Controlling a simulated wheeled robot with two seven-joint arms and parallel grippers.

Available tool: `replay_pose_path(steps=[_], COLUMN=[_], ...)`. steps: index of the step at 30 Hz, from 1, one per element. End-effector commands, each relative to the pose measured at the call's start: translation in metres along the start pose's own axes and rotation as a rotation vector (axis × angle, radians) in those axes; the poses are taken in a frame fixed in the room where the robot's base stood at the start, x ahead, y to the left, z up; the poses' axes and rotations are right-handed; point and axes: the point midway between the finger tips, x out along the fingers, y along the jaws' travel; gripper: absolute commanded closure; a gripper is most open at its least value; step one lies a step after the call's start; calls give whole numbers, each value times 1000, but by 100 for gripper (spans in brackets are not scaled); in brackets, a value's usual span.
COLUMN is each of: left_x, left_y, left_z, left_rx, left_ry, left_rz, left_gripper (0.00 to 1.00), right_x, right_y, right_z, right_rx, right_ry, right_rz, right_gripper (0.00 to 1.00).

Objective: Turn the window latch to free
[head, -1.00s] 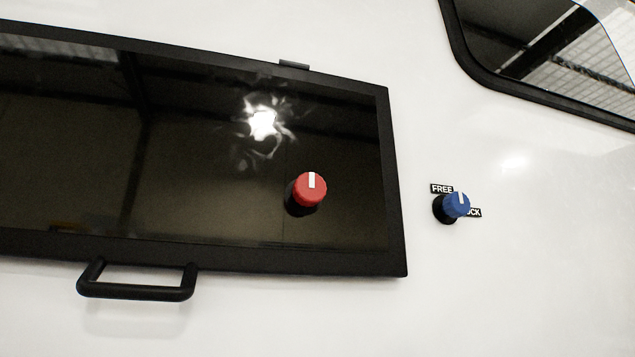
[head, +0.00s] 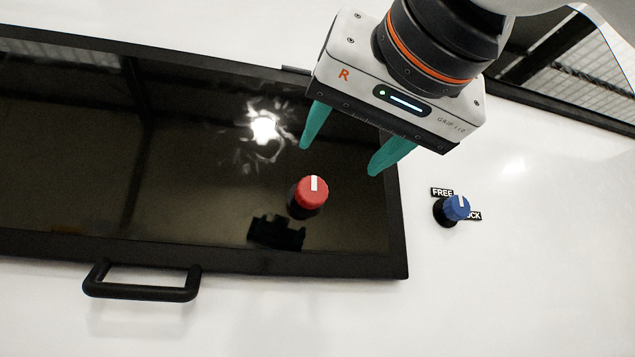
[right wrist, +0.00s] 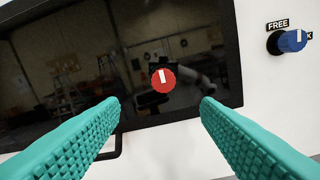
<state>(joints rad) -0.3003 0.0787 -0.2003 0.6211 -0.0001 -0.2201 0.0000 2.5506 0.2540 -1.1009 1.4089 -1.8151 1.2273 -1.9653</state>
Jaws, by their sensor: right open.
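A red knob (head: 312,192) with a white line pointing up sits on a black base on the dark window (head: 200,160). To the right, on the white wall, is a blue knob (head: 457,207) with its white line pointing about up. A FREE label (head: 441,192) is at its upper left and a partly hidden LOCK label (head: 474,215) at its right. My right gripper (head: 339,160) is open and empty, its teal fingers above the red knob in the head view. In the right wrist view the red knob (right wrist: 162,80) shows between the fingers (right wrist: 160,101), apart from them. My left gripper is out of view.
A black bar handle (head: 142,291) sticks out below the window's lower edge. Another black-framed window (head: 560,55) is at the upper right, partly behind my arm. The white wall around the blue knob is clear.

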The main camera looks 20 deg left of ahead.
Motion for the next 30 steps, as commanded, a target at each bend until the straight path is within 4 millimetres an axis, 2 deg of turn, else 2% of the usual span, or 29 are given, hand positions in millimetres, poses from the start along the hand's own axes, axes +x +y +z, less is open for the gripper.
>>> replay_pose_path(steps=[2,5,8,18,21,25,30], left_x=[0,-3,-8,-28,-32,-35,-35], left_y=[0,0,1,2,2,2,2], left_z=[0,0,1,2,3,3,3], left_rx=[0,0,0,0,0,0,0], left_ry=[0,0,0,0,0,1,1], left_rz=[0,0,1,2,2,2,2], left_gripper=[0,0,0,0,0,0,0], right_x=[-4,2,17,84,98,110,114], right_y=[-1,-1,-1,-2,-2,-3,-4], right_z=[6,8,8,10,10,9,9], right_rx=[-25,-31,-30,-27,-27,-27,-27], right_ry=[-19,-21,-20,-17,-19,-19,-21], right_rz=[-27,-34,-32,-29,-28,-28,-28], right_gripper=[43,43,43,43,43,43,43])
